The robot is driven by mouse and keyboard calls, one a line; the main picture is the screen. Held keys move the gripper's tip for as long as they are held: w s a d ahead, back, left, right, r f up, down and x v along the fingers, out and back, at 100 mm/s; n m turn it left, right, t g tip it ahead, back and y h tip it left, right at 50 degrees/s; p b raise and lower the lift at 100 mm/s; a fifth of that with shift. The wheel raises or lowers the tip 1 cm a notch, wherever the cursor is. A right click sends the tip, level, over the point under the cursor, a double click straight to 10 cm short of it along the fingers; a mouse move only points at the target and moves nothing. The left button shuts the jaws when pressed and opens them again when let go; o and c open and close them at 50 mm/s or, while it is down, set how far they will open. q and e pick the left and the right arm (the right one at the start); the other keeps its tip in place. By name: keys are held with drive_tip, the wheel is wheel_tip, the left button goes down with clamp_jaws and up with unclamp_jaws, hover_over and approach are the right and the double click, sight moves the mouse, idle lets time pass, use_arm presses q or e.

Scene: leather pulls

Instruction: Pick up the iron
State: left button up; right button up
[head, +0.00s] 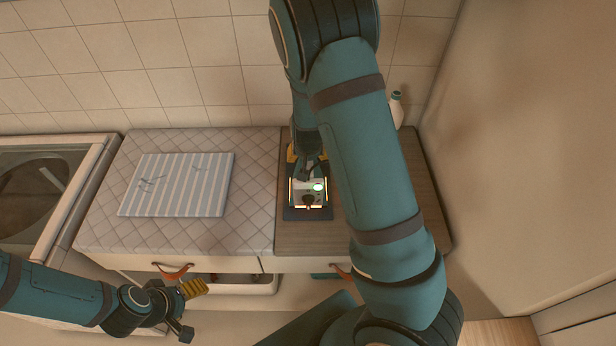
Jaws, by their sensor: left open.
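A small pale device with a green light, which looks like the iron (309,193), is on a dark pad (307,214) on the wooden right part of the counter. My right arm reaches over the counter, and my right gripper (308,163) is right at the far side of the device. Its fingers are partly hidden by its own wrist, so I cannot tell whether they touch or hold the device. My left gripper (189,311) is open and empty, low in front of the counter and well away from the device.
A striped, folded cloth or board (178,184) lies on the quilted cover (255,170) at left. A white bottle (397,110) stands at the back right, partly behind my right arm. Drawers with orange leather pulls (173,271) face me. A washing machine (50,200) is at far left.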

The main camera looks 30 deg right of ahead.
drive_tip(key=shift+f, duration=0.25)
idle(0.4)
clamp_jaws()
